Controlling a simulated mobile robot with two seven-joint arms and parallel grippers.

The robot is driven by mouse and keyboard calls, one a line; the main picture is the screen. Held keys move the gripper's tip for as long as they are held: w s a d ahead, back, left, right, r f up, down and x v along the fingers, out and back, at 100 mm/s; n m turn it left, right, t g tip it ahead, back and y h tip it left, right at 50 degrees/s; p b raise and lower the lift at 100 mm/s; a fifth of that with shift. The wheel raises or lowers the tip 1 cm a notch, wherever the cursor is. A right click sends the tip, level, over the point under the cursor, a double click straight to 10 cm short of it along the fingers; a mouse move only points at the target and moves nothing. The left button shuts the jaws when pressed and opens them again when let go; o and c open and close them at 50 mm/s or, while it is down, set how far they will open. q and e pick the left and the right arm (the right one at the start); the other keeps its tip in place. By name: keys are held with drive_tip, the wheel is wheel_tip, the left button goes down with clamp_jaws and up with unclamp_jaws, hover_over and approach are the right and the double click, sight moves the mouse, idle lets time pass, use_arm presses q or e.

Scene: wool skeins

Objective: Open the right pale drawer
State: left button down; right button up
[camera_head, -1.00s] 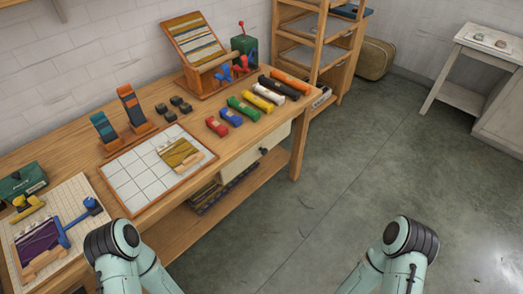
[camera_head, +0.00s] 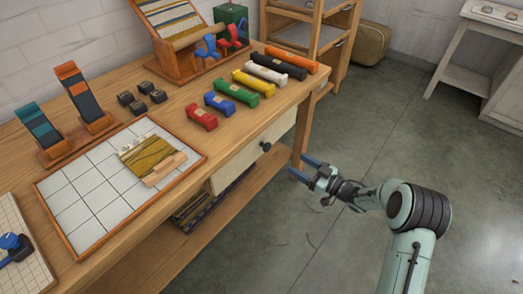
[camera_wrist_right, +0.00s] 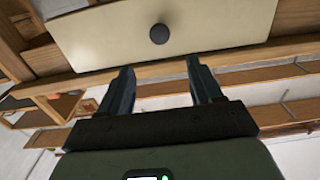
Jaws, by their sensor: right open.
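The pale drawer (camera_head: 240,160) sits under the right end of the wooden table, with its front closed against the frame. Its dark round knob (camera_head: 266,146) sticks out from the front. In the right wrist view the pale drawer front (camera_wrist_right: 100,38) fills the top, with the knob (camera_wrist_right: 158,34) ahead of the fingers. My right gripper (camera_head: 302,168) is open and empty, a little right of the knob and apart from it. It also shows in the right wrist view (camera_wrist_right: 161,85), its two fingers spread below the knob. My left gripper is not in view.
Several wool skeins (camera_head: 238,93) lie in a row on the table (camera_head: 185,108) above the drawer. A gridded board (camera_head: 95,205) lies left of them. The table leg (camera_head: 302,135) stands just right of the drawer. Open floor (camera_head: 370,150) lies to the right.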

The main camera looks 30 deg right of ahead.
sight(269, 148)
drive_tip(key=b+x, duration=0.2)
drive_tip(key=x, duration=0.9)
drive_tip(key=shift+b, duration=0.3)
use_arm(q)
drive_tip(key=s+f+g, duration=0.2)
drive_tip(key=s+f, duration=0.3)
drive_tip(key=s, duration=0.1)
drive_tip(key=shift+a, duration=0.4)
use_arm(e)
drive_tip(key=shift+w+a, duration=0.2)
drive_tip(key=shift+w, duration=0.35)
clamp_jaws()
